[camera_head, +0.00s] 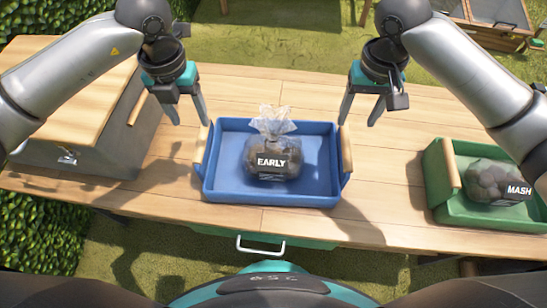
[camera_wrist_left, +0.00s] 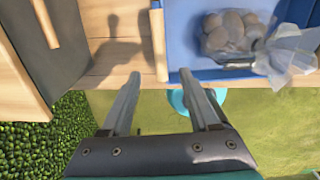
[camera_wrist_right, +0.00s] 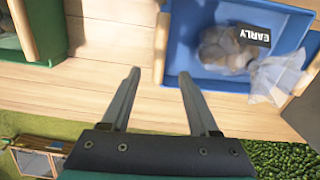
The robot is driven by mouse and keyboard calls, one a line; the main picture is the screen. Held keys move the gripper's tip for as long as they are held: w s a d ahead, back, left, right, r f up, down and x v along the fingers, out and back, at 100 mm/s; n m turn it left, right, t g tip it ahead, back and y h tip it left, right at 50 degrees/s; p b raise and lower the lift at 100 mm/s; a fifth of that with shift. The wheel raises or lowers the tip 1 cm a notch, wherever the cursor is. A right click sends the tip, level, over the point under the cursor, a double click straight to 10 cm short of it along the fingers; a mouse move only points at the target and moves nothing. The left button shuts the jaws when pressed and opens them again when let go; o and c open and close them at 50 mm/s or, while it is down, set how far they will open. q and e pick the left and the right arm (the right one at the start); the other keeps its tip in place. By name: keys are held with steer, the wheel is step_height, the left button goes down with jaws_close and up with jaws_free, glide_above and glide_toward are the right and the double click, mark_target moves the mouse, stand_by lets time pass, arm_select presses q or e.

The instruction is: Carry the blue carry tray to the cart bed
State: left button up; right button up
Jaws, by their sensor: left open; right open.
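The blue carry tray (camera_head: 225,187) sits on the wooden table, with a wooden handle on its left end (camera_head: 201,150) and one on its right end (camera_head: 346,150). A clear bag labelled EARLY (camera_head: 272,160), holding brown potato-like lumps, stands in it. My left gripper (camera_head: 190,118) is open and empty near the left handle; in the left wrist view the handle (camera_wrist_left: 159,45) lies beyond and between the fingertips. My right gripper (camera_head: 359,119) is open and empty near the right handle; in the right wrist view the handle (camera_wrist_right: 161,48) lies beyond and between its fingertips. The cart bed cannot be made out.
A green tray (camera_head: 440,200) with a bag labelled MASH (camera_head: 495,183) stands at the right. A lidded box (camera_head: 85,130) stands on the left of the table (camera_head: 390,228). Bare tabletop lies on both sides of the blue tray. A wooden frame (camera_head: 495,15) stands at the back right.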

mark_target(200, 141)
arm_select(q)
step_height(200, 141, down, 13)
steer(key=shift+r, duration=0.2)
arm_select(e)
step_height(200, 141, down, 13)
steer(key=shift+r, duration=0.15)
arm_select(q)
jaws_close()
arm_select(e)
jaws_close()
arm_select(q)
steer(key=shift+w+r, duration=0.1)
arm_select(e)
steer(key=shift+w+r, duration=0.1)
stand_by(0.4)
